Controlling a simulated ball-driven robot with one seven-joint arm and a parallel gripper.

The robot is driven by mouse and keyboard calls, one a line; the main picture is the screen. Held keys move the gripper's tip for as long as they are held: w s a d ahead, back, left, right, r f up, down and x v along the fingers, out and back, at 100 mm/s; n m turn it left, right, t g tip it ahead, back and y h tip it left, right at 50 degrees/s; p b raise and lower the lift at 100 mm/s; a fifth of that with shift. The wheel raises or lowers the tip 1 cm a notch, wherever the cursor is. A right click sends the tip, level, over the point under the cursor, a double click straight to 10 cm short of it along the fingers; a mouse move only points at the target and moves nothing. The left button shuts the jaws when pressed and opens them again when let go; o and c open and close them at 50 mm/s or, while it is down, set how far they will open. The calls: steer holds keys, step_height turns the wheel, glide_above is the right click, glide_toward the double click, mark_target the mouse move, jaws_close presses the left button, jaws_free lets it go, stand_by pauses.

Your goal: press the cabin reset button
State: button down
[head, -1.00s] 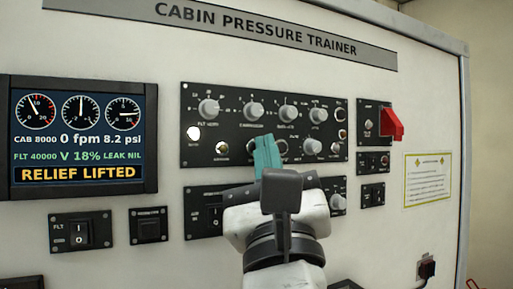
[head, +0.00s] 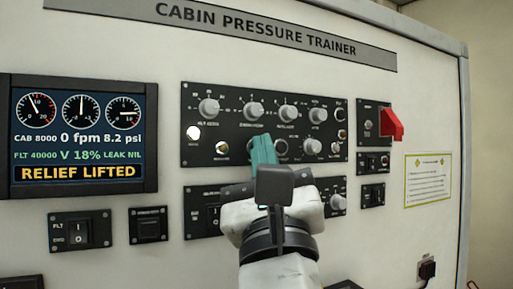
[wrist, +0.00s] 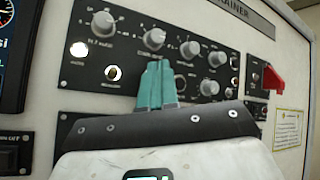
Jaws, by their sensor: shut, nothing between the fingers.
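The black upper control panel (head: 240,100) carries knobs, a white-lit round button (head: 194,133) and a metallic round button (head: 222,148). Their labels are too small to read, so I cannot tell which control is the cabin reset button. Both buttons also show in the wrist view, the lit one (wrist: 78,49) above and left of the metallic one (wrist: 112,73). My gripper (head: 262,140) has teal fingers closed together and empty. Its tips are in front of the panel's lower middle, right of both buttons, and hide part of the lower row. Contact cannot be told.
A display (head: 82,135) at left reads RELIEF LIFTED. A red guard (head: 391,125) sticks out at right. A rocker switch (head: 80,232) and a small black square control (head: 149,228) sit lower left. A lower panel (head: 203,195) is partly behind my arm. The wall between display and panel is bare.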

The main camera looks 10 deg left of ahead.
steer(key=shift+w+a, duration=0.2)
steer(key=shift+w, duration=0.15)
stand_by(0.7)
steer(key=shift+s, duration=0.1)
steer(key=shift+s+d, duration=0.45)
steer(key=shift+s, duration=0.15)
steer(key=shift+s+d+b, duration=0.25)
steer(key=shift+s+d, duration=0.45)
steer(key=shift+s, duration=0.35)
steer(key=shift+s+d+b, duration=0.2)
steer(key=shift+s+d, duration=0.5)
steer(key=shift+s, duration=0.35)
steer(key=shift+f, duration=0.1)
